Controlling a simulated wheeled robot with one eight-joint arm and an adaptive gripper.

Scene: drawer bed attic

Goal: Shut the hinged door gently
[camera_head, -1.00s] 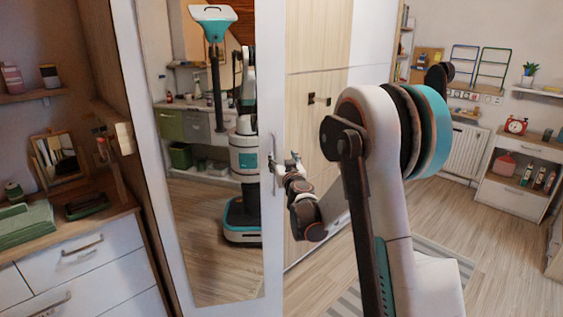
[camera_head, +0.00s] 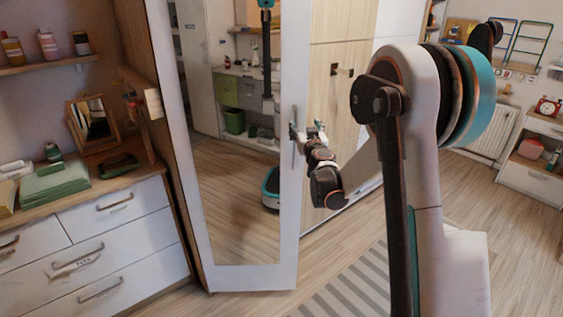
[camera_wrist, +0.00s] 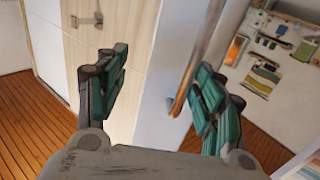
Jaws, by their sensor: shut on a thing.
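The hinged door (camera_head: 285,255) is a tall white-framed panel with a long mirror (camera_head: 235,200), in the middle of the head view. It stands at an angle to the pale wood wardrobe front (camera_head: 330,95), so it looks ajar; its hinge is not clear. A slim upright bar handle (camera_wrist: 186,75) is on the door's free-edge side. My gripper (camera_head: 307,130) is at this handle, shut on it. In the wrist view the handle lies between my fingers (camera_wrist: 160,90), close to the right one; the exact contact is hard to see.
A white drawer chest (camera_head: 120,240) with green cloths stands left of the door. A wooden side panel (camera_head: 160,150) separates them. A striped rug (camera_head: 350,285) lies on the right.

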